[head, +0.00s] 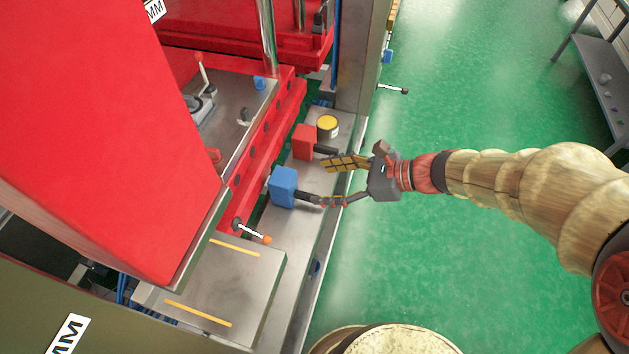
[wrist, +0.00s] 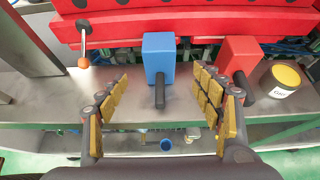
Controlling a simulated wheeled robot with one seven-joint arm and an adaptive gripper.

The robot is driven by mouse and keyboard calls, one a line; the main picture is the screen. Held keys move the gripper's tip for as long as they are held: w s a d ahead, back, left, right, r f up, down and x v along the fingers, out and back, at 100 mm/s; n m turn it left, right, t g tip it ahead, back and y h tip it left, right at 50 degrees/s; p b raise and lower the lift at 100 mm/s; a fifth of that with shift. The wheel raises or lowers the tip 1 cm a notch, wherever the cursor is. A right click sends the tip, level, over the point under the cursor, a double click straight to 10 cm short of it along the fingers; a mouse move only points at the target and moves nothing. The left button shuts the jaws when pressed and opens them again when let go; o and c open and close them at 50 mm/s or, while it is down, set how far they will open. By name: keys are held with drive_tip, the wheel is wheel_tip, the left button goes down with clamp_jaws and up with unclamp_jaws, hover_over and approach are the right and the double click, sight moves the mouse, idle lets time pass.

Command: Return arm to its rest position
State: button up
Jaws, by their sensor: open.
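My arm reaches in from the right in the head view, with my gripper (head: 328,180) over the grey metal ledge (head: 322,178) of the red machine. My gripper also shows in the wrist view (wrist: 160,84), its two padded fingers spread wide and holding nothing. A blue block (head: 284,187) with a dark handle stands on the ledge. In the wrist view the blue block (wrist: 159,52) lies ahead, seen between the fingers. A red block (head: 303,141) with a dark handle stands beside it, and in the wrist view (wrist: 237,58) it is behind the right finger.
A can with a yellow lid (head: 327,126) stands on the ledge past the red block. A lever with an orange tip (head: 252,231) sticks out from the machine. The green floor (head: 470,95) to the right is open, with a grey shelf (head: 600,75) at the far right.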

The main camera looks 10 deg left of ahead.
drive_tip(key=shift+d, duration=0.1)
idle(0.7)
drive_tip(key=s+d+f+n+g+h, duration=0.25)
drive_tip(key=s+d+n+h, duration=0.35)
drive_tip(key=s+d+n, duration=0.45)
drive_tip(key=s+d+r+n+t+h, duration=0.1)
drive_tip(key=d+r+n+t+h, duration=0.5)
drive_tip(key=d+r, duration=0.6)
drive_tip(key=d+n+t, duration=0.1)
drive_tip(key=d+n, duration=0.1)
drive_tip(key=shift+d+r, duration=0.3)
drive_tip(key=shift+s+n, duration=0.15)
drive_tip(key=shift+n, duration=0.1)
drive_tip(key=shift+c, duration=0.9)
